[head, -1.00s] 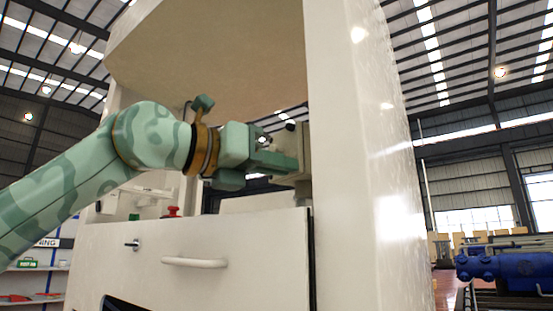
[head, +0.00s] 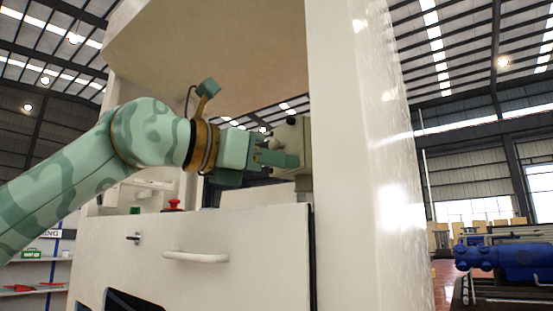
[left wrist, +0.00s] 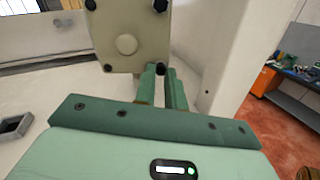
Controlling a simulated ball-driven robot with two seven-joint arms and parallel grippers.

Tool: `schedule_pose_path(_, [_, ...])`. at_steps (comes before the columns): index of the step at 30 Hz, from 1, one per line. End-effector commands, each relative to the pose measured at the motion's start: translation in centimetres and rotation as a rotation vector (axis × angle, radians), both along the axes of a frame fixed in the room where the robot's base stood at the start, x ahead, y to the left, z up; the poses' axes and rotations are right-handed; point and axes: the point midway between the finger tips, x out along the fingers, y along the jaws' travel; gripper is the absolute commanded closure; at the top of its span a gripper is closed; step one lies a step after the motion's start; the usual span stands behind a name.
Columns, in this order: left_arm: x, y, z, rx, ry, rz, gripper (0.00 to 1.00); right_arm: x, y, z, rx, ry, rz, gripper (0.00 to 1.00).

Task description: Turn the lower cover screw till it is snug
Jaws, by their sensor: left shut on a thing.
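A beige cover plate (left wrist: 127,32) with a round boss fills the top of the left wrist view. The same beige unit shows in the head view (head: 304,132), inside the white cabinet. Dark screw heads sit near the plate's corners. My left gripper (left wrist: 161,72) is shut on the lower cover screw (left wrist: 160,67) at the plate's lower right corner, its fingers hiding part of it. In the head view my left gripper (head: 297,159) reaches the unit from the left. How far the screw is seated cannot be told. My right gripper is not in view.
A white cabinet post (head: 360,200) stands close to the right of the unit. Below my left arm is a white panel with a handle (head: 195,257) and a red button (head: 173,205). Blue machinery (head: 505,257) stands farther right.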

Motion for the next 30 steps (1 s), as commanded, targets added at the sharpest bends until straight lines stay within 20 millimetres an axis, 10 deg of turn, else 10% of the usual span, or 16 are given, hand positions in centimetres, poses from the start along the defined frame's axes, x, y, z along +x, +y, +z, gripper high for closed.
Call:
schedule_pose_path(2, [0.1,-0.3,-0.7,0.01,0.014,-0.002,1.0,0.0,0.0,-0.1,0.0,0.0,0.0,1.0])
schedule_pose_path(5, [0.1,-0.2,-0.6,0.009,0.012,-0.003,0.66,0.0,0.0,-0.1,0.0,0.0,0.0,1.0])
schedule_pose_path(17, [-0.5,0.8,-0.2,0.001,0.003,-0.001,0.66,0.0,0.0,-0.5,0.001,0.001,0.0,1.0])
schedule_pose_path(30, [-6.5,10.0,-0.4,0.002,0.006,0.001,0.66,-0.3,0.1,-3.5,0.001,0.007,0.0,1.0])
